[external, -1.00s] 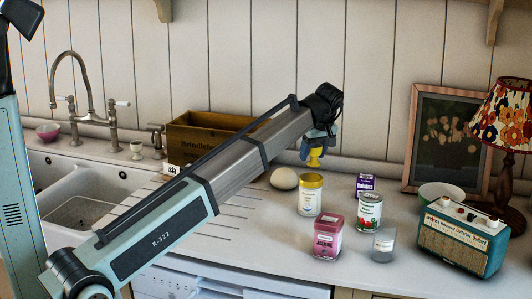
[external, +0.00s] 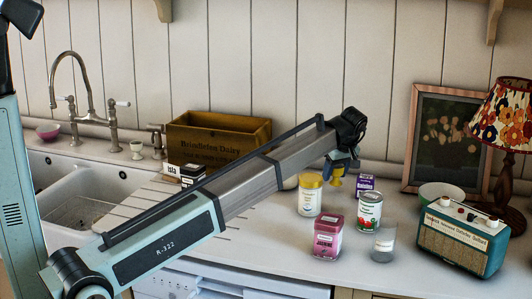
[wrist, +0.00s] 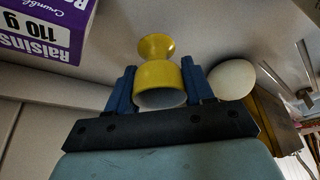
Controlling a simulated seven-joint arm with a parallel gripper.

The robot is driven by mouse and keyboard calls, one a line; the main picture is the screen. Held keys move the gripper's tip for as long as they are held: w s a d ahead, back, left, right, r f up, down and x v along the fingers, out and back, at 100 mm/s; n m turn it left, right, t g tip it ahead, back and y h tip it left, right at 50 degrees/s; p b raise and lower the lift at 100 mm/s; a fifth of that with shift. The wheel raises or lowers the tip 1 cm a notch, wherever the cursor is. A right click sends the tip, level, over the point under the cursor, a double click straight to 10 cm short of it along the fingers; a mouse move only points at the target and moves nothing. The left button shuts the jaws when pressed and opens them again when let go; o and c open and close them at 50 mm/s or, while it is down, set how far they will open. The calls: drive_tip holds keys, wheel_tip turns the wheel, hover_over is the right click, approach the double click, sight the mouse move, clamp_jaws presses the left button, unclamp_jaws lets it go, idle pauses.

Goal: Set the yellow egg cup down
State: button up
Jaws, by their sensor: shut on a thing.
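The yellow egg cup (wrist: 158,76) is between the two blue fingers of my gripper (wrist: 160,88) in the wrist view, with its flared foot pointing away from the gripper. In the external view the egg cup (external: 336,179) shows below my gripper (external: 338,168), behind the yellow-lidded jar and left of the raisins box. My gripper is shut on the cup. I cannot tell from these views whether its foot touches the counter.
A yellow-lidded jar (external: 310,195), a purple raisins box (external: 365,186), a tomato can (external: 369,212), a pink jar (external: 328,237) and a glass (external: 383,243) stand close by. A white egg (wrist: 232,79) lies beside the gripper.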

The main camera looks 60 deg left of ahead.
sight(335, 180)
drive_tip(key=shift+f, duration=1.5)
drive_tip(key=shift+f, duration=0.15)
drive_tip(key=o, duration=1)
drive_tip(key=shift+o, duration=0.2)
drive_tip(key=v, duration=1.2)
